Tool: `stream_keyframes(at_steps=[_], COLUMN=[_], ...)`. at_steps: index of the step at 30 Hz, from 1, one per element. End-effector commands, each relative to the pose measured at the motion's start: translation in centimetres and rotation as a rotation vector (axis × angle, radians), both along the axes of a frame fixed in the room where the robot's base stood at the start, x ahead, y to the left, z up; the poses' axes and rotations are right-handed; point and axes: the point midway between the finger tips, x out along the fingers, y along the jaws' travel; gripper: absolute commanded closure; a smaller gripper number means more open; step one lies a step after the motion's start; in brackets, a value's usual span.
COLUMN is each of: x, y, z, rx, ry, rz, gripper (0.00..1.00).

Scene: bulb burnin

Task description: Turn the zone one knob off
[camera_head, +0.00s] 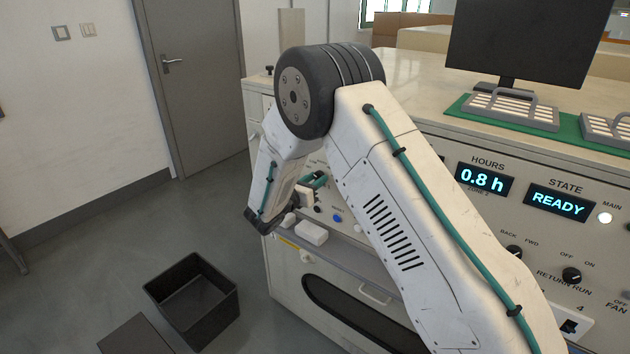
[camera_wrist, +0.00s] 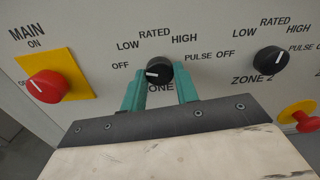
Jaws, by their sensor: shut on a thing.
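The zone one knob (camera_wrist: 160,68) is a round black knob with a white pointer mark, on the pale panel in the wrist view. Its mark points left, toward the OFF label. LOW, RATED, HIGH and PULSE are printed around it. My gripper (camera_wrist: 161,77) has one teal finger on each side of the knob and is shut on it. The fingers hide part of the ZONE label below. In the head view my gripper (camera_head: 314,182) is at the panel's left part, and the knob is hidden there.
The red main knob (camera_wrist: 47,86) on a yellow plate is to the left. The zone two knob (camera_wrist: 270,60) is to the right, with a red button (camera_wrist: 304,118) below it. A black open bin (camera_head: 190,296) stands on the floor. The state display (camera_head: 558,202) reads READY.

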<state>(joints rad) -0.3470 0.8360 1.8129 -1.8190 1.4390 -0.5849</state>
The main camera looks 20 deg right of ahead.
Motion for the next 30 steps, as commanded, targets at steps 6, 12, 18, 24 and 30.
stream_keyframes(at_steps=[6,12,18,24,30], x=[0.14,0.16,0.17,0.19,0.13], y=[0.21,0.22,0.24,0.26,0.11], z=[0.21,0.23,0.26,0.28,0.2], rx=[-0.052,-0.073,-0.078,-0.079,-0.077], ry=[0.067,0.097,0.102,0.101,0.102], rz=[0.005,0.005,0.007,0.007,0.004], gripper=[0.93,0.93,0.93,0.93,0.48])
